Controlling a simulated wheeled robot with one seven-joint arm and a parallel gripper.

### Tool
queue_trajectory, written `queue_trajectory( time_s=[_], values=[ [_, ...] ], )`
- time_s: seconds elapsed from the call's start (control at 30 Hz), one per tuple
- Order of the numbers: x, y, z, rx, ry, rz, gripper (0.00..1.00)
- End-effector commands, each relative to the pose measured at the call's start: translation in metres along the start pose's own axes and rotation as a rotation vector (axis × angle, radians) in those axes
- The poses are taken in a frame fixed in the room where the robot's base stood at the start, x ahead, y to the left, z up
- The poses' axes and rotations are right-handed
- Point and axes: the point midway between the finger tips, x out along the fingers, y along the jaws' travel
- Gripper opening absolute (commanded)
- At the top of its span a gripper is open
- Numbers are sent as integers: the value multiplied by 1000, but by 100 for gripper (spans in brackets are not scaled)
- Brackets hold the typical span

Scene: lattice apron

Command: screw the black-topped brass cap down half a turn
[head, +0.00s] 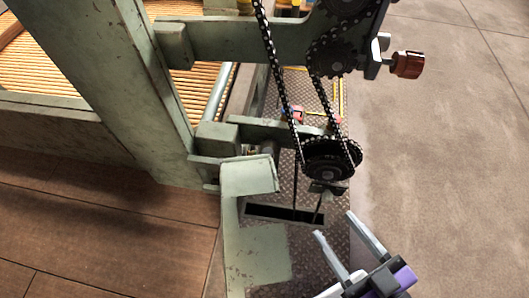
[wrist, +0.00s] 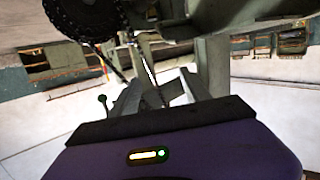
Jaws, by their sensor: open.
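I cannot make out the black-topped brass cap in either view. My gripper (head: 334,224) is at the lower right of the head view, with its two grey fingers apart and nothing seen between them. The fingertips are below the lower chain sprocket (head: 331,158), over the dark patterned floor plate. In the wrist view my purple gripper body fills the bottom, and a small dark ball-ended lever (wrist: 103,99) shows left of the fingers.
A green machine frame (head: 130,80) with wooden slats (head: 45,60) fills the left. A black chain (head: 280,85) runs between sprockets. A red-brown knob (head: 407,64) sticks out at upper right. A pale green bracket (head: 255,250) stands left of my gripper. Concrete floor (head: 460,160) is clear at right.

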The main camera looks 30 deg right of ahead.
Motion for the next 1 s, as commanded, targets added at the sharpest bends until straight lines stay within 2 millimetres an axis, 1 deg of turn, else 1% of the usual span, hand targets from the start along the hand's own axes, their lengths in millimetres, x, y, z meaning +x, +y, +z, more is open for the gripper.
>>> queue_trajectory(
  time_s=[0.03,0.17,0.27,0.37,0.47,0.57,0.6,0.67,0.7,0.8,0.9,1.0],
  values=[
    [8,-1,7,-7,13,-2,55],
    [27,-4,18,-26,40,-8,55],
    [44,-7,27,-43,62,-13,55],
    [66,-10,39,-63,87,-19,55],
    [94,-13,53,-86,115,-23,55],
    [131,-16,70,-107,141,-24,55],
    [147,-16,76,-114,150,-22,55],
    [171,-17,86,-122,160,-16,55],
    [188,-16,92,-124,166,-11,55],
    [224,-13,102,-113,175,9,55],
    [251,-9,109,-78,179,31,55],
    [264,-5,112,-33,179,48,55]
  ],
)
